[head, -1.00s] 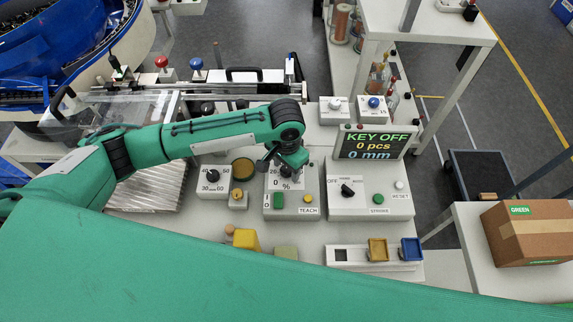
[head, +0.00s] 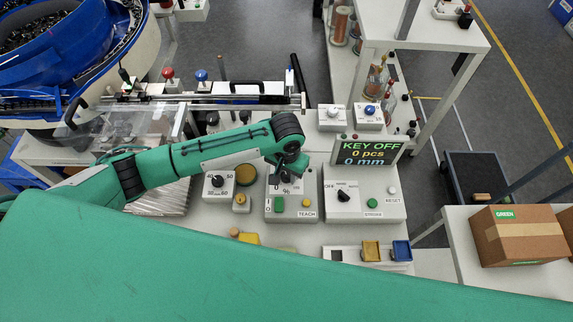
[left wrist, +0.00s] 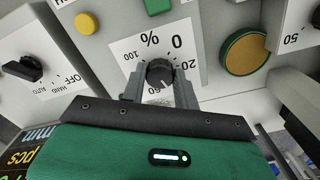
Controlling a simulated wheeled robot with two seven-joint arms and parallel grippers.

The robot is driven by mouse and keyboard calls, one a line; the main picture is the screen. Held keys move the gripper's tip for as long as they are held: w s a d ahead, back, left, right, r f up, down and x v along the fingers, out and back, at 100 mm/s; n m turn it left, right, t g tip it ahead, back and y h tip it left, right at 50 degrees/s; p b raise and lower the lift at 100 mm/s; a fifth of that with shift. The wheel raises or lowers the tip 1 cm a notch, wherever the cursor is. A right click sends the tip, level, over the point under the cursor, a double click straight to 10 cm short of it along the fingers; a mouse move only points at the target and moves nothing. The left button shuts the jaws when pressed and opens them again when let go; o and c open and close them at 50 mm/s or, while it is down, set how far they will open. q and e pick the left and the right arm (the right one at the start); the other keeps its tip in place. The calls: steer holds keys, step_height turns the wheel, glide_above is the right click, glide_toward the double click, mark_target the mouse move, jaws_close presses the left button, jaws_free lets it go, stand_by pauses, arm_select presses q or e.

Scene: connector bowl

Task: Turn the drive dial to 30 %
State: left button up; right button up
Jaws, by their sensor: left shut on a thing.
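The drive dial (left wrist: 160,73) is a black round knob on a white percent scale in the left wrist view. The scale marks 0, 20, 60 and 100 are readable around it, but I cannot make out its pointer's setting. My left gripper (left wrist: 160,88) is shut on the dial, one finger on each side. In the head view my left gripper (head: 287,172) reaches down over the grey dial box (head: 291,208) and hides most of the knob. My right gripper is not in view.
A green button (head: 279,204) and a small yellow TEACH button (head: 306,203) sit just below the dial. A black-knob selector box (head: 344,196) stands to the right, a numbered dial box (head: 217,185) to the left. The display (head: 368,150) reads KEY OFF, 0 pcs, 0 mm.

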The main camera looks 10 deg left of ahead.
mark_target(287, 175)
arm_select(q)
steer(key=n+p, duration=0.1)
steer(key=p, duration=0.1)
steer(key=n+p, duration=0.4)
steer(key=p, duration=0.1)
steer(key=shift+r, duration=0.3)
steer(key=shift+w+f+n+p, duration=0.1)
steer(key=shift+f+n+p, duration=0.1)
steer(key=shift+n+p, duration=0.9)
steer(key=o, duration=1)
steer(key=shift+c, duration=0.2)
step_height(287, 175, up, 14)
steer(key=b, duration=0.3)
